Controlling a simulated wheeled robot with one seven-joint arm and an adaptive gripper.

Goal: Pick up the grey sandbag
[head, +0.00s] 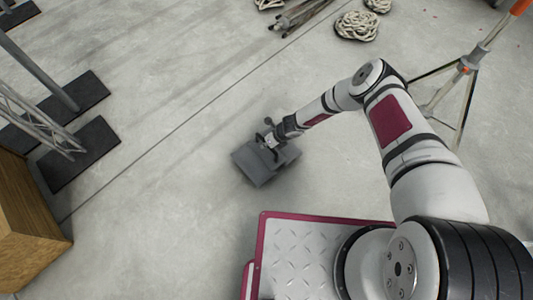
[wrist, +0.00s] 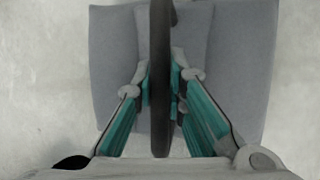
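The grey sandbag (head: 258,167) is below the end of my arm, on or close to the concrete floor; I cannot tell if there is a gap beneath it. In the wrist view the sandbag (wrist: 112,45) fills the upper middle, with a dark strap-like handle (wrist: 160,40) running upright across its centre. My gripper (wrist: 162,85) has its teal fingers on both sides of this handle, with the pads pressed against it. In the head view my gripper (head: 269,143) is over the bag's top, and its fingers are too small to make out.
Dark base plates (head: 85,155) with metal uprights stand at the left, beside a wooden box (head: 25,225). Coiled rope (head: 357,26) and metal rods (head: 298,16) lie at the back. A tripod stand (head: 465,68) is at the right. The floor around the bag is clear.

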